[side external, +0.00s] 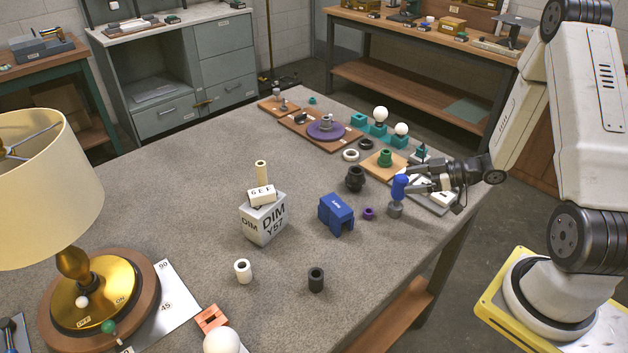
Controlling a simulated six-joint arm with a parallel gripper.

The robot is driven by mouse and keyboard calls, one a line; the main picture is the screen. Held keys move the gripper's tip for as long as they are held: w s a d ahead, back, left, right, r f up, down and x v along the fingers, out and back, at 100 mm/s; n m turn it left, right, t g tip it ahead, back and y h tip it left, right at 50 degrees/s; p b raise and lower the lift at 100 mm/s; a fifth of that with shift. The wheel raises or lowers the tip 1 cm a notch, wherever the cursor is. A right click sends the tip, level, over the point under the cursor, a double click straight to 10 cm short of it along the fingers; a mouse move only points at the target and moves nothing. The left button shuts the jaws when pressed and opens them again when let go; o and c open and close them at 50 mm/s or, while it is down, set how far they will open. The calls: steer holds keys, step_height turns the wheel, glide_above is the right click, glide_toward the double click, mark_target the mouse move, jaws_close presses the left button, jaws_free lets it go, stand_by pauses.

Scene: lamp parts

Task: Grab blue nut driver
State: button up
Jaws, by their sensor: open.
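The blue nut driver (400,187) stands upright near the right side of the grey table, its blue handle on top and a grey metal part below. My gripper (409,179) reaches in from the right at the height of the handle. Its jaws are open, with the fingertips at or beside the blue handle. I cannot tell from this view whether the handle is between the fingers or whether they touch it.
A blue block (337,213) and a purple ring (368,214) stand just left of the driver. A black fitting (355,179) and a green part on a wooden board (371,165) are behind. White-topped parts lie under my gripper.

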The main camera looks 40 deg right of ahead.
steer(key=shift+w, duration=0.1)
steer(key=shift+x, duration=2.5)
jaws_close()
steer(key=shift+r, duration=4.95)
